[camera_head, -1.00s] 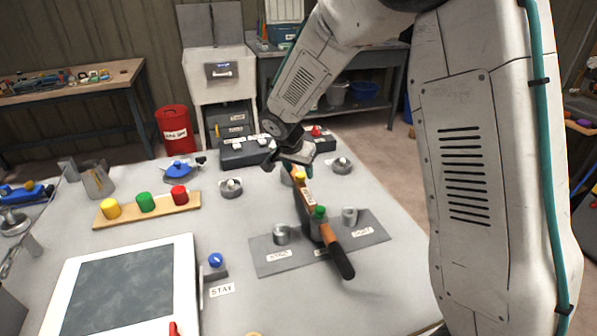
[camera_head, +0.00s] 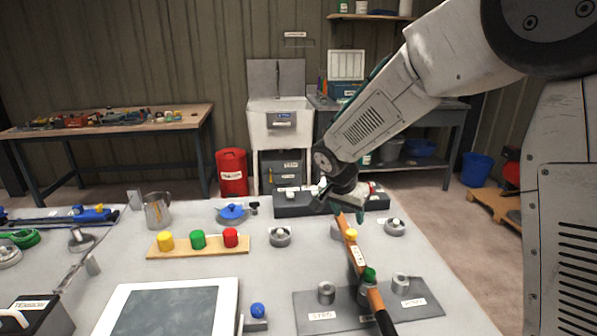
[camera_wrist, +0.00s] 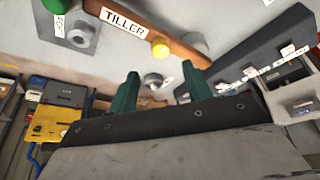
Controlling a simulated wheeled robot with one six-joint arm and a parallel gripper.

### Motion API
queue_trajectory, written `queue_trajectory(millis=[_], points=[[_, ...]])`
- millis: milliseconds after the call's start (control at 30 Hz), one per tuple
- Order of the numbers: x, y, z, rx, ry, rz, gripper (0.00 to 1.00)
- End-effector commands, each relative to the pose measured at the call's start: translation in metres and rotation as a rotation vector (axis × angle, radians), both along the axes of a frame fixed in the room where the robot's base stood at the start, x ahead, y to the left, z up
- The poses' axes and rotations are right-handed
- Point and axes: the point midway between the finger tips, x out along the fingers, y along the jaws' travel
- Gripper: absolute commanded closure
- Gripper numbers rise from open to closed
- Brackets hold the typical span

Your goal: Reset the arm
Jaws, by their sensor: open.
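My gripper (camera_head: 345,205) is open and empty, above the far end of the wooden tiller (camera_head: 377,304) in the head view. The wrist view shows its two green fingers (camera_wrist: 158,86) spread apart with nothing between them. The tiller also shows there (camera_wrist: 184,46), beyond the fingertips, with a label, a yellow knob (camera_wrist: 160,49) and part of a green knob. In the head view the tiller lies over a grey plate (camera_head: 315,304) with metal posts. Whether a finger touches the tiller is not clear.
On the table are a board with yellow, green and red knobs (camera_head: 198,251), a framed dark panel (camera_head: 228,296), a metal jug (camera_head: 157,212) and a dark switch box (camera_head: 292,205). A red bin (camera_head: 232,174) and a sink (camera_head: 279,128) stand behind. The space above the table's left part is clear.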

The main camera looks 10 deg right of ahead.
Motion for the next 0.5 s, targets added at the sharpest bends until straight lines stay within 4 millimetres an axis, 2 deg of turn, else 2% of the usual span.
queue_trajectory(millis=[100,233,500], points=[[-0.010,-0.003,-0.004,-0.035,0.072,0.092,0.50],[-0.046,-0.008,-0.011,-0.066,0.216,0.228,0.50],[-0.144,-0.031,0.029,-0.030,0.414,0.487,0.50]])
